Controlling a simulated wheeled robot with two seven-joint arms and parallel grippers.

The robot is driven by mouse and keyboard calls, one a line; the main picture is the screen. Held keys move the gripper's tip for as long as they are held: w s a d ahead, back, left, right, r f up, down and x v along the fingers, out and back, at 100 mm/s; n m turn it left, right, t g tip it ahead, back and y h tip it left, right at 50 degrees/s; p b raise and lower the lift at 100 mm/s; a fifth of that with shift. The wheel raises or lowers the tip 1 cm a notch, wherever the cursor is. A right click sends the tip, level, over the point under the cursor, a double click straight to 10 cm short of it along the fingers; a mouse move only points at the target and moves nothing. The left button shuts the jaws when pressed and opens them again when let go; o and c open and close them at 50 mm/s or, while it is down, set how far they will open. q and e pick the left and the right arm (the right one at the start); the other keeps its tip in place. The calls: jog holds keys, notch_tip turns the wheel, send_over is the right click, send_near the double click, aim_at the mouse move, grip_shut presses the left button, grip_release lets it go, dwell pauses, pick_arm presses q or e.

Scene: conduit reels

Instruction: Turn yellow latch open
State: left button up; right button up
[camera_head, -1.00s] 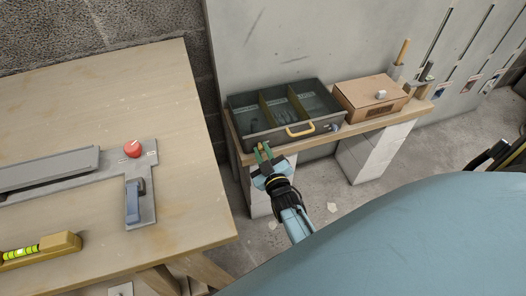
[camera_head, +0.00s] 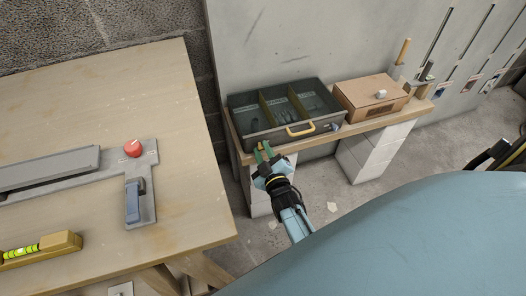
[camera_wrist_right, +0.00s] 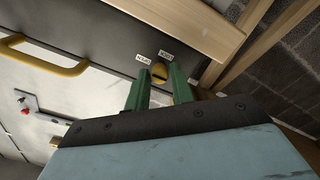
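The yellow latch (camera_wrist_right: 159,73) is a small round knob with a dark slot, on the dark front of the case (camera_wrist_right: 100,53), between two small white labels. In the right wrist view it shows between the tips of my right gripper (camera_wrist_right: 160,82). The green fingers stand apart, one on each side of the latch; whether they touch it I cannot tell. In the head view my right gripper (camera_head: 264,152) is at the front left of the dark case (camera_head: 262,139), and the latch is mostly hidden by the fingers. My left gripper is not in view.
The case has a yellow handle (camera_head: 300,130) and stands on a wooden shelf (camera_head: 372,124) on pale blocks. A cardboard box (camera_head: 369,98) is to its right. A workbench (camera_head: 190,215) with a red knob (camera_head: 132,148) and a spirit level (camera_head: 40,250) fills the left.

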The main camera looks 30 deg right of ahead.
jog(key=o, duration=0.3)
jog(key=shift+s, duration=0.35)
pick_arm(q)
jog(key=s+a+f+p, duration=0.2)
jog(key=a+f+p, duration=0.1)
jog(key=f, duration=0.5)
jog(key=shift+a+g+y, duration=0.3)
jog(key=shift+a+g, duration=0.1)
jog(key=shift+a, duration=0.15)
pick_arm(e)
jog(key=v, duration=1.2)
jog(key=shift+s, duration=0.4)
pick_arm(q)
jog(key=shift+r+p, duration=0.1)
jog(key=shift+p, duration=0.2)
pick_arm(e)
jog(key=shift+a, duration=0.1)
